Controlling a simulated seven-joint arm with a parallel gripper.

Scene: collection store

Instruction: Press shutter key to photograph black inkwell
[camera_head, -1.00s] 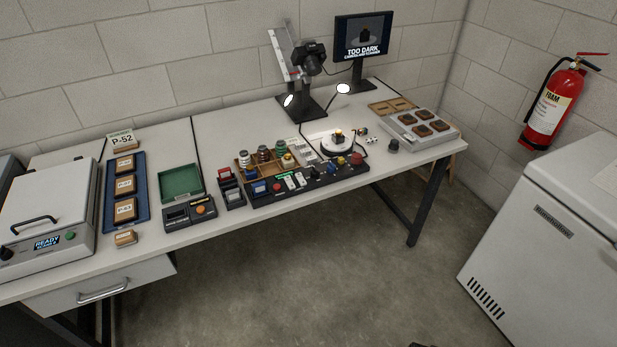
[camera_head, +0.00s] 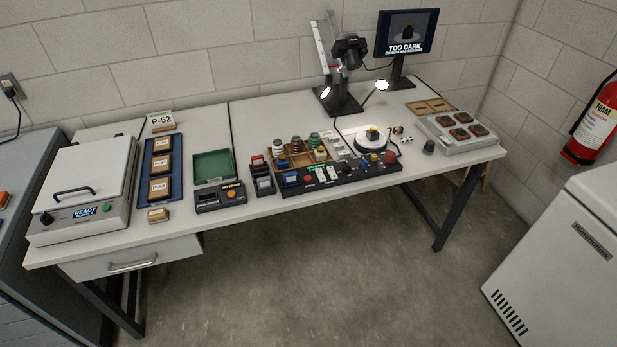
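A small dark object with a yellow part (camera_head: 373,133) stands on the round white turntable (camera_head: 371,146) under the camera; it may be the black inkwell, but it is too small to be sure. A black control panel (camera_head: 335,182) runs along the table's front edge. It carries several coloured keys and knobs, among them a large red one (camera_head: 390,157); I cannot read which is the shutter key. The monitor (camera_head: 407,35) shows a dark object and the words "TOO DARK". My gripper is not in view.
A black camera (camera_head: 350,51) hangs on a stand between two lit lamps (camera_head: 382,85). A wooden tray of small bottles (camera_head: 296,158) stands behind the panel. A grey tray (camera_head: 452,141) is at right. The floor in front is clear; a white chest (camera_head: 560,255) stands right.

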